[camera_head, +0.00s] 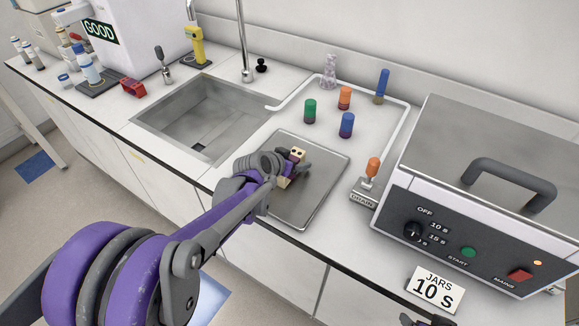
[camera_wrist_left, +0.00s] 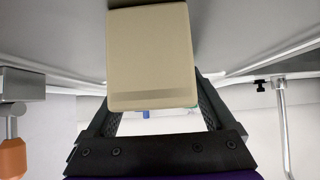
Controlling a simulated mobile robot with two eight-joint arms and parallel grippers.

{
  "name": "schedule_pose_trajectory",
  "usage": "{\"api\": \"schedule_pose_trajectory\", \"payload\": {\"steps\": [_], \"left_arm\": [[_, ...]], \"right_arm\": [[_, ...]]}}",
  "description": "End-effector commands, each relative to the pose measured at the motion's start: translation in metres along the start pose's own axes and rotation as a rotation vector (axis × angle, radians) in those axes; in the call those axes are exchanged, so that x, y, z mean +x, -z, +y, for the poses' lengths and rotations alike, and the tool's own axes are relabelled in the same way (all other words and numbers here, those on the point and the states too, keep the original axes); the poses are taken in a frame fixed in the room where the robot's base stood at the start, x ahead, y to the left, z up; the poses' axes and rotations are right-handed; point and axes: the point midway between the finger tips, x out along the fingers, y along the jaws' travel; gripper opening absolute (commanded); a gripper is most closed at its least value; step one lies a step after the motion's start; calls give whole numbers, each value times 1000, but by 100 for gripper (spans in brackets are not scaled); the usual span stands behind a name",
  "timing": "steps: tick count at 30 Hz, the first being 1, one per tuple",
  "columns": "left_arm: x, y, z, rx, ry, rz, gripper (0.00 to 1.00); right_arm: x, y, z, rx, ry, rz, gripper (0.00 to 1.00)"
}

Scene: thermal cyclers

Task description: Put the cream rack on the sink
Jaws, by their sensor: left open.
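The cream rack (camera_head: 297,154) is a small block with dark holes in its top. It is at the grey metal tray (camera_head: 318,205) right of the sink, partly hidden by my left gripper (camera_head: 288,168). In the left wrist view the rack (camera_wrist_left: 152,58) shows as a plain cream face between the two open fingers (camera_wrist_left: 154,112); I cannot tell whether they touch it. The sink (camera_head: 185,120) is an empty grey basin set in the counter. Dark parts at the bottom edge of the head view seem to be my right gripper (camera_head: 428,319), mostly cut off.
Several coloured jars, one of them green (camera_head: 310,110), stand behind the tray inside a white pipe (camera_head: 404,130). A large bath unit (camera_head: 470,210) fills the right. A tap (camera_head: 245,60) rises behind the sink. A yellow tool (camera_head: 196,45) and bottles stand left.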

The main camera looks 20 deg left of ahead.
Motion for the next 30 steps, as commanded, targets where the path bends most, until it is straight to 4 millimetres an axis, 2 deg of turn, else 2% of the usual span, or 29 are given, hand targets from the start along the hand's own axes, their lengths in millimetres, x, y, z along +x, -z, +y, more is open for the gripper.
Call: {"api": "schedule_pose_trajectory", "payload": {"steps": [5, 20, 26, 30], "left_arm": [[0, 0, 0, 0, 0, 0, 88], [0, 0, 0, 0, 0, 0, 0], [0, 0, 0, 0, 0, 0, 0], [-6, 7, 0, 0, 0, 0, 0]], "right_arm": [[0, 0, 0, 0, 0, 0, 82], [0, 0, 0, 0, 0, 0, 82], [0, 0, 0, 0, 0, 0, 82], [-1, 1, 0, 0, 0, 1, 82]]}}
